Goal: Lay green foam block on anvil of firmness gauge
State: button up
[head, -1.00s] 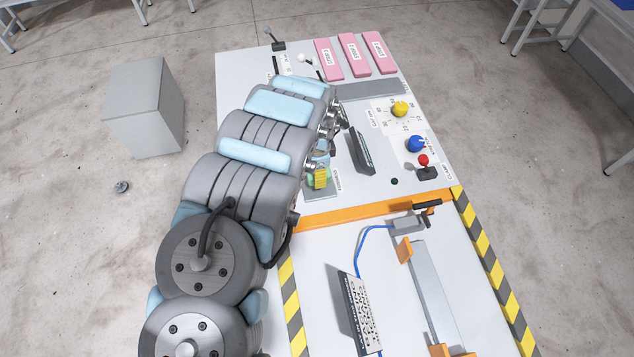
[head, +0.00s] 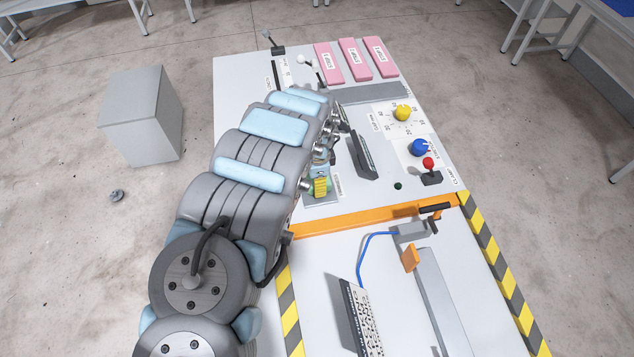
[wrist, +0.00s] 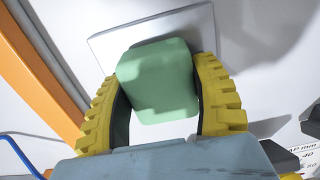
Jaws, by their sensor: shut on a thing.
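The green foam block (wrist: 158,80) sits between the yellow ribbed fingers of my gripper (wrist: 160,98) in the wrist view, and the fingers press on its sides. A light grey plate (wrist: 112,48) lies beyond the block; I cannot tell whether they touch. In the head view, my gripper (head: 320,187) is low by a small labelled grey plate (head: 322,200) near the orange bar, and my arm hides most of the block. No firmness gauge can be clearly made out; a small white scale with levers (head: 287,72) stands at the far left of the table.
A dark upright panel (head: 363,157) stands right of my gripper. Further right are a yellow knob (head: 403,112), a blue knob (head: 419,147) and a red-topped lever (head: 429,165). Pink blocks (head: 355,62) lie at the back. An orange bar (head: 375,215) crosses the table in front.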

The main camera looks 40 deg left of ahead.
jog(key=shift+f, duration=0.1)
jog(key=o, duration=0.8)
jog(key=shift+c, duration=0.2)
notch_tip(320, 180, up, 10)
jog(key=p, duration=0.4)
jog(key=shift+r, duration=0.2)
jog(key=shift+r+p, duration=0.9)
jog(key=shift+p, duration=0.05)
